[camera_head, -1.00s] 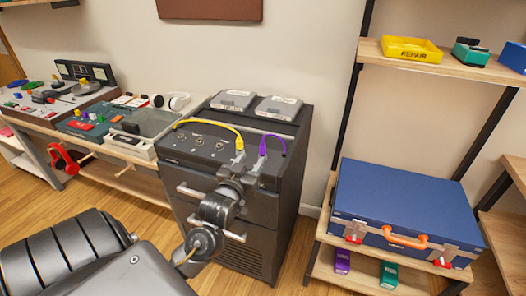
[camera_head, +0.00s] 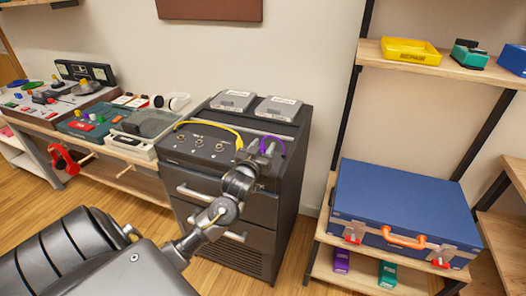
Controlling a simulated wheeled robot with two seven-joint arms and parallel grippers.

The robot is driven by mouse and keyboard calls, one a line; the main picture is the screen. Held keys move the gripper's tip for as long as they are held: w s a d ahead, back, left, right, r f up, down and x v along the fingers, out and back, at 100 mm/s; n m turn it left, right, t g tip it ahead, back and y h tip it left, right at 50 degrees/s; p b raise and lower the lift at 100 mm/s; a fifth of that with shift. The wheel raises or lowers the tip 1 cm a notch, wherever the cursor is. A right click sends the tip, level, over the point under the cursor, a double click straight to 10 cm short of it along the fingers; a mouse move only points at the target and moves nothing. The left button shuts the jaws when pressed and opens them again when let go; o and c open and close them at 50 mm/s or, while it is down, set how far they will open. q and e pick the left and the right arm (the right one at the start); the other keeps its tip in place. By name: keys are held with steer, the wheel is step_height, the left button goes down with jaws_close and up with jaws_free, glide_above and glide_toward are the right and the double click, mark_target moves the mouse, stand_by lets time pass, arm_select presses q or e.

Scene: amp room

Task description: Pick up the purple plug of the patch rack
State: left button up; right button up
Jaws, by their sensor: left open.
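The patch rack (camera_head: 289,180) is a dark cabinet with drawers, standing in the middle of the view. Several jacks line its sloped top panel. A yellow cable (camera_head: 209,125) arcs across the panel to a yellow plug (camera_head: 239,143). To its right a thin purple cable (camera_head: 281,141) loops over the panel; its purple plug is mostly hidden behind my gripper. My left gripper (camera_head: 261,147) reaches up from below with its open fingers at the purple plug. I cannot tell whether the fingers touch it. My right gripper is not in view.
Two grey boxes (camera_head: 232,101) (camera_head: 278,108) lie on the rack's top behind the panel. The yellow plug is close on the left of my gripper. A blue case (camera_head: 400,205) sits on a wooden shelf to the right. A bench with audio gear (camera_head: 150,122) stands left.

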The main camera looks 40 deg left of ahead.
arm_select(q)
jaws_close()
stand_by(0.3)
steer(key=shift+r, duration=0.1)
steer(key=shift+r, duration=0.55)
step_height(320, 180, up, 2)
steer(key=shift+s+a+r, duration=0.1)
steer(key=shift+s+r, duration=0.05)
steer(key=shift+r, duration=0.05)
steer(key=s+a+r, duration=0.2)
steer(key=s+r, duration=0.2)
steer(key=s, duration=0.2)
steer(key=s+a+r, duration=0.2)
steer(key=s+r, duration=0.3)
steer(key=s, duration=0.2)
steer(key=shift+a+r+p, duration=0.2)
steer(key=shift+a+p, duration=0.1)
steer(key=shift+p, duration=0.05)
